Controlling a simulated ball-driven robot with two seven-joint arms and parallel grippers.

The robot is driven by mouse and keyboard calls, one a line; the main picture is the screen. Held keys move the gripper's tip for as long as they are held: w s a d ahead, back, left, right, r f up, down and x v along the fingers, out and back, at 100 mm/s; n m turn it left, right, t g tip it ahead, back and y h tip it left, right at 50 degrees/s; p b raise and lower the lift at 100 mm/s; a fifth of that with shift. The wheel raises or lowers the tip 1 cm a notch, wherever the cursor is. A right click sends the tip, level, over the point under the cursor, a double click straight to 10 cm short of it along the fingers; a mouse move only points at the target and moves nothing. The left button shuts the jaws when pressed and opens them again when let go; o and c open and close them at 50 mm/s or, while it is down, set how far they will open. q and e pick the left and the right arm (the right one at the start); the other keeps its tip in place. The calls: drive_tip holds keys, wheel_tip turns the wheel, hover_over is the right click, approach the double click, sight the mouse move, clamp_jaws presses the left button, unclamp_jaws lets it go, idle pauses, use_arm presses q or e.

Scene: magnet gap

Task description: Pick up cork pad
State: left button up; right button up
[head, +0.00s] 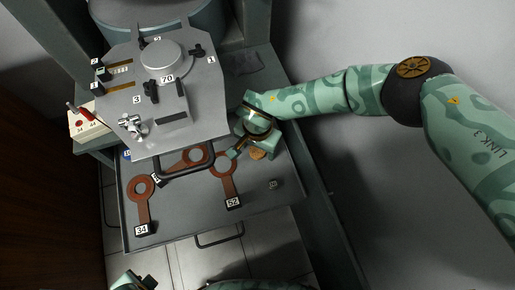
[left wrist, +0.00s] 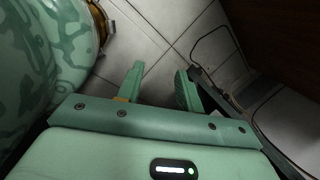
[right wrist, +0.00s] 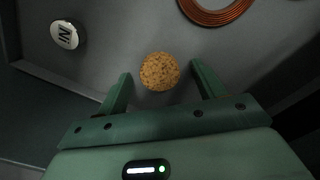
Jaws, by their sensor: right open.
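The cork pad (right wrist: 159,71) is a small round brown speckled disc lying on the grey tray. In the head view the cork pad (head: 258,155) shows beside my right gripper, partly covered by it. My right gripper (right wrist: 159,84) is open, with the cork pad in the picture between its fingertips; I cannot tell how far above the tray it is. In the head view my right gripper (head: 243,150) reaches over the tray's right part. My left gripper (left wrist: 155,84) is open and empty over the tiled floor, away from the tray.
The tray (head: 185,222) also holds copper ring paddles (head: 229,185) with number tags and a round piece marked Ni (right wrist: 67,35). A grey plate machine (head: 190,95) stands over the tray's back. A black handle (head: 185,172) is at its front.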

drive_tip(key=shift+r, duration=0.1)
drive_tip(key=c, duration=1.1)
drive_tip(key=shift+o, duration=0.2)
